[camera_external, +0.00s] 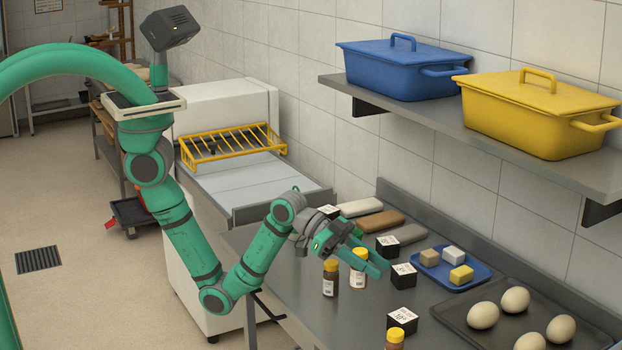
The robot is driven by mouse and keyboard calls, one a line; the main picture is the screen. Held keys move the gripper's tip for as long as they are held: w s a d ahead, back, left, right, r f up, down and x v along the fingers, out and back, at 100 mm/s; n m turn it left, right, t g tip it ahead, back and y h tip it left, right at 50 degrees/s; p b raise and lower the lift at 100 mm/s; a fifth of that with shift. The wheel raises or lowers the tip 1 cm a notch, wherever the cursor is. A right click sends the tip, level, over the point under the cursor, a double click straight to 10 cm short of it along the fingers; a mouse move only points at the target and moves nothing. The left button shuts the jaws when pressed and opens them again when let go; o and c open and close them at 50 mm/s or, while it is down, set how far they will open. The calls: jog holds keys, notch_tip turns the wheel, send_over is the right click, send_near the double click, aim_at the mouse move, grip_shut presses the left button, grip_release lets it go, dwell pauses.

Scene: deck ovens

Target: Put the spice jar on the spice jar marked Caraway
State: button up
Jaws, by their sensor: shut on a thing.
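My gripper (377,266) reaches right over the counter and is shut on a spice jar (358,276) with a yellow cap and pale label. The jar is upright; I cannot tell whether its base touches the counter. A second yellow-capped jar (330,283) with brown contents stands just left of it. A third jar (394,342) is cut off by the bottom edge. Several black blocks with white printed tops are on the counter, including one behind the gripper (387,250), one right of it (403,280) and one nearer the front (402,322). Their print and the jar labels are too small to read, so I cannot tell which is Caraway.
A blue tray (481,279) holds small blocks. A dark tray (455,316) holds several egg-like white pieces. Long loaf-shaped pieces (376,222) lie near the wall. A shelf (432,118) above carries blue (400,75) and yellow (530,118) lidded bins.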

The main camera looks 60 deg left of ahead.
jog(key=w+a+r+n+t+y, duration=0.6)
jog(key=a+r+n+y, duration=0.1)
jog(key=a+n+y, duration=0.45)
jog(key=s+a+n+y, duration=0.4)
jog(key=a, duration=0.3)
notch_tip(320, 180, down, 7)
jog(key=shift+w+d, duration=0.15)
jog(key=shift+w, duration=0.05)
jog(key=o, duration=1.1)
jog(key=shift+f, duration=0.1)
jog(key=shift+o, duration=0.2)
